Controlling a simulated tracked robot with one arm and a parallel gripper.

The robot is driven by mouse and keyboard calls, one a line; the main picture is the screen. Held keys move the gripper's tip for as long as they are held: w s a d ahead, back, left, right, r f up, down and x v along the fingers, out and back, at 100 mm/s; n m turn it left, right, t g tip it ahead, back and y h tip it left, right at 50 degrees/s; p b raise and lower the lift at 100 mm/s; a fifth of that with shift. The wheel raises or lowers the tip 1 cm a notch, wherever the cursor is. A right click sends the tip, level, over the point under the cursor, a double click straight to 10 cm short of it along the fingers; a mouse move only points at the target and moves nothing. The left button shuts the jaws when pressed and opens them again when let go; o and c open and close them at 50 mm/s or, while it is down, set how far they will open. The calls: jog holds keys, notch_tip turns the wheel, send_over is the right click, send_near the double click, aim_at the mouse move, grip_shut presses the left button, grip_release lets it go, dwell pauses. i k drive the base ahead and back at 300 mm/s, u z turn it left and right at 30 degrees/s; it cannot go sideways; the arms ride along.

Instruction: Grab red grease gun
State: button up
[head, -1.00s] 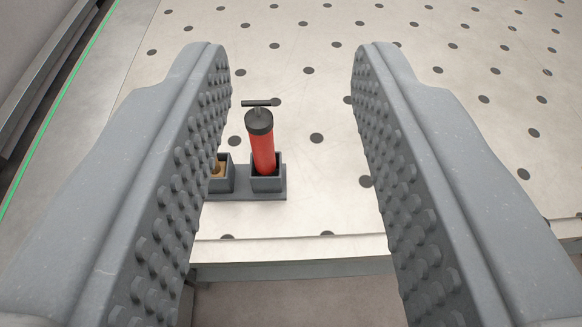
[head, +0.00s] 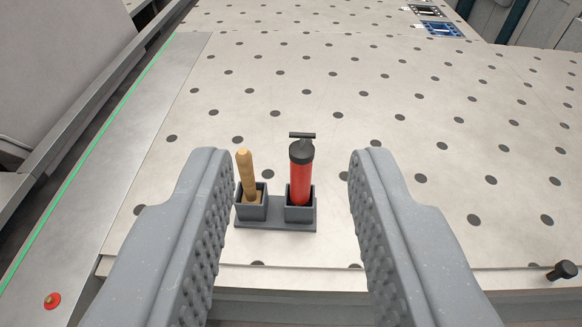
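The red grease gun (head: 301,183) has a black cap and a black T-handle on top. It stands upright in the right cup of a dark grey two-cup holder (head: 275,225) near the front edge of the table. A tan wooden handle (head: 246,178) stands in the left cup, leaning slightly. My gripper (head: 291,165) is open, its two grey studded fingers wide apart. In the picture, the grease gun and the holder show between the fingers, and nothing is held. The lower ends of the fingers run out of view.
The pale table (head: 400,130) with rows of dark round spots is clear around the holder. A red button (head: 52,301) is at the lower left, and a black knob (head: 562,271) is at the right front edge. Blue and black plates (head: 440,28) lie far right.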

aim_at(301, 152)
jog(key=i, duration=0.85)
jog(key=z, duration=0.05)
